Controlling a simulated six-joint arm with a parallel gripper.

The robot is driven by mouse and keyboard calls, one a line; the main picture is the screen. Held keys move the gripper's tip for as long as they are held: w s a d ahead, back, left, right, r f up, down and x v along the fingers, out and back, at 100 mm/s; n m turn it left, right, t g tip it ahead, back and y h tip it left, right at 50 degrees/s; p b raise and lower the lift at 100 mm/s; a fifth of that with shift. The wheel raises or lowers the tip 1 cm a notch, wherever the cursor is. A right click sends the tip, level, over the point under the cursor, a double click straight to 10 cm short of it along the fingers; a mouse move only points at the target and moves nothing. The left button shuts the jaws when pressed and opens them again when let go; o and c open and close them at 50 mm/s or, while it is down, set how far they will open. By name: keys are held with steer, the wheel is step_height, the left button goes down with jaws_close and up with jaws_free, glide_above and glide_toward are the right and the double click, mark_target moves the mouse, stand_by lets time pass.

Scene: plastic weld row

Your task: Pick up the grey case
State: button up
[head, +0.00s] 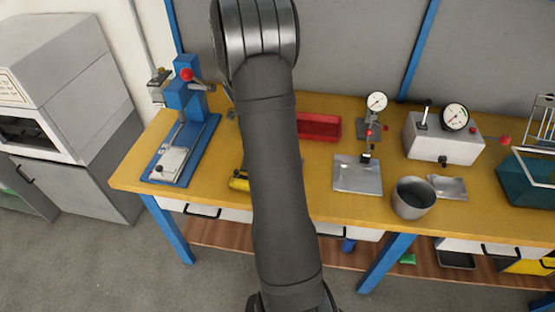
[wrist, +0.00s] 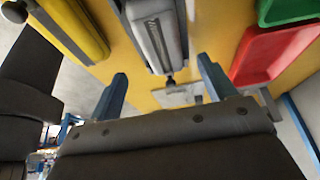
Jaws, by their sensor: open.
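The grey case (wrist: 152,30) shows in the wrist view at the top centre, a long grey body with a darker ridged strip along it, lying on the yellow bench top (wrist: 215,25). My gripper (wrist: 162,68) is open, its two blue fingers spread apart. The case lies beyond the fingertips, roughly in line with the gap between them, and nothing is held. In the head view my arm covers the middle of the bench, so the case and gripper are hidden there.
A yellow tool (wrist: 75,25) lies to one side of the case; a red bin (wrist: 272,50) and a green bin (wrist: 285,10) are on the other. A blue press (head: 187,130), a metal cup (head: 413,198) and gauge devices (head: 443,137) stand along the bench.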

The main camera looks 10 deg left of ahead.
steer(key=x, duration=0.6)
steer(key=shift+w+d+f, duration=0.15)
steer(key=shift+w+f, duration=0.05)
steer(key=c, duration=1.2)
steer(key=shift+r, duration=0.15)
